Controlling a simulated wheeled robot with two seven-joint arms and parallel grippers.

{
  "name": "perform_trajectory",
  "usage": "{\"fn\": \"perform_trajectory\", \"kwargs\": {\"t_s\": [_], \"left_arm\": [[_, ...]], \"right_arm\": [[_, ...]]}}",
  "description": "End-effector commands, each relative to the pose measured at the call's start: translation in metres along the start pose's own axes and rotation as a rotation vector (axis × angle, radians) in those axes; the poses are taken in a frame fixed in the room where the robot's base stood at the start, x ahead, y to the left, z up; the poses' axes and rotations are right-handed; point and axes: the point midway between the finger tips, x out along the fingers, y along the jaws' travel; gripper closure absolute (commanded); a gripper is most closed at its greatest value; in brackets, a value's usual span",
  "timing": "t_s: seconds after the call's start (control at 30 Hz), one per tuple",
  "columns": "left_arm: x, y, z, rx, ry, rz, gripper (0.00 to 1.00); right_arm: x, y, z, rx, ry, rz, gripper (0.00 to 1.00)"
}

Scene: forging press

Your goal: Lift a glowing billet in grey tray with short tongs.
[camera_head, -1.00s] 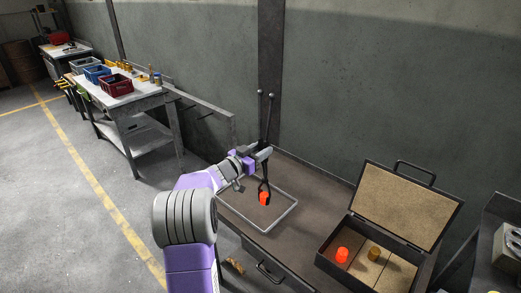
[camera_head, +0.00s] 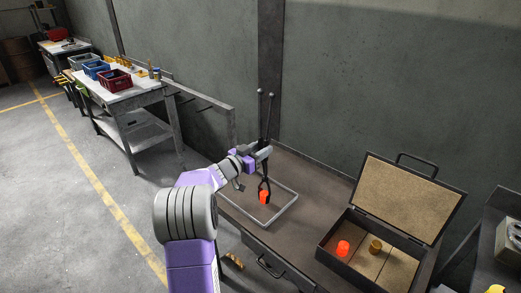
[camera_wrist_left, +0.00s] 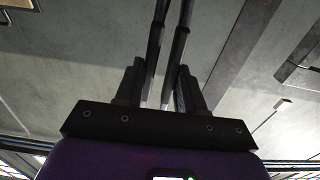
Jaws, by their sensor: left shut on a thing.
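My left gripper (camera_head: 264,153) is shut on the dark short tongs (camera_head: 263,182). The tongs stand nearly upright, with their ball-ended handles rising above the gripper and their jaws pointing down. In the left wrist view, the two tong arms (camera_wrist_left: 168,50) run between my fingers. A glowing orange billet (camera_head: 264,197) is at the tong jaws, over the grey tray (camera_head: 283,218). I cannot tell whether it is clear of the tray floor. My right gripper is not in view.
An open case (camera_head: 372,245) stands to the right on the bench, holding another glowing billet (camera_head: 343,247) and a duller, brownish one (camera_head: 376,246). Its lid leans back. A wall is behind the bench. A side table (camera_head: 130,98) with bins stands at the left.

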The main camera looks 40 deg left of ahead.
Motion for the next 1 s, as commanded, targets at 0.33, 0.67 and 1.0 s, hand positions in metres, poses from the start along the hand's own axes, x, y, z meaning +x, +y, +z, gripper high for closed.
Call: {"fn": "perform_trajectory", "kwargs": {"t_s": [0.33,0.67,1.0], "left_arm": [[0.000,0.000,0.002,0.001,0.008,0.001,1.00],[0.000,0.000,0.007,0.001,0.008,0.001,1.00],[0.000,0.000,0.012,0.001,0.008,0.001,1.00]], "right_arm": [[0.004,0.001,0.000,0.000,0.000,0.000,0.63],[0.007,0.003,0.000,0.000,0.000,0.000,0.63],[0.010,0.004,0.000,0.000,0.000,0.000,0.63]]}}
